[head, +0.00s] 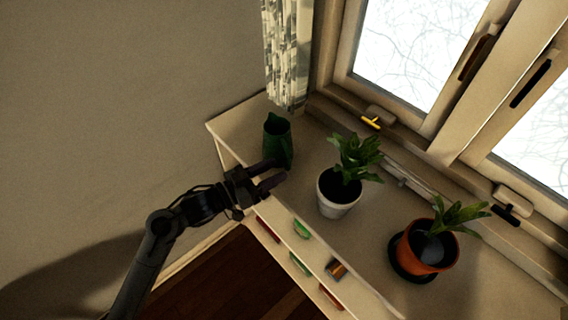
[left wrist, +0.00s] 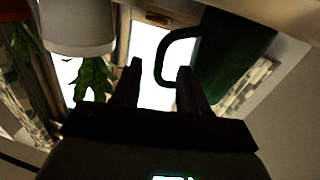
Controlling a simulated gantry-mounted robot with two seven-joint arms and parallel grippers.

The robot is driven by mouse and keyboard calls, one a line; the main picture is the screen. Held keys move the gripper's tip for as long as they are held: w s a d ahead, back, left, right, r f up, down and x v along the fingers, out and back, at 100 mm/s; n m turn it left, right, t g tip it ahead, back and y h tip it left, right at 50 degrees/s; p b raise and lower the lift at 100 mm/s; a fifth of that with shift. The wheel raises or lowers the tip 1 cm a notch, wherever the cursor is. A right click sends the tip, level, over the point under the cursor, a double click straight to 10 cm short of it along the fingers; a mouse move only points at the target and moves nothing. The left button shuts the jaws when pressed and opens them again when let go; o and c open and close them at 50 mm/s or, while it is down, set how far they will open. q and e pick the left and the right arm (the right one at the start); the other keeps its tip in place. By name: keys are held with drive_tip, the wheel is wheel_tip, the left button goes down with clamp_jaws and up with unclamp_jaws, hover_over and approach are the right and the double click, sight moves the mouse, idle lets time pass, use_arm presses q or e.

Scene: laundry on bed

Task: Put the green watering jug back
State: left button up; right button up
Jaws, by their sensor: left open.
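The green watering jug (head: 277,143) stands upright on the left part of the cabinet top. My left gripper (head: 272,173) is open and empty, just in front of the jug. In the left wrist view the jug (left wrist: 228,55) fills the upper right, and its handle shows between and beyond the two fingers of the gripper (left wrist: 157,75). The fingers look apart from the jug, though I cannot tell the exact gap. My right gripper is not in view.
A white pot (head: 338,196) with a leafy plant stands right of the jug, close to my gripper. An orange pot (head: 426,252) with a plant is further right. The cabinet top (head: 376,238) has bare room between them. Windows and a curtain (head: 287,55) are behind.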

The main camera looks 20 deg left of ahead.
use_arm(q)
drive_tip(key=v, duration=0.7)
drive_tip(key=s+f+n+g+y, duration=0.35)
drive_tip(key=s+f+y, duration=0.25)
drive_tip(key=f+y, duration=0.4)
drive_tip(key=s+f+g, duration=0.3)
drive_tip(key=s, duration=0.4)
drive_tip(key=s+f+n+g, duration=0.1)
drive_tip(key=s+f+g, duration=0.2)
drive_tip(key=s, duration=0.5)
drive_tip(key=shift+d+g+y, duration=0.3)
drive_tip(key=shift+d+g, duration=0.1)
drive_tip(key=shift+g, duration=0.25)
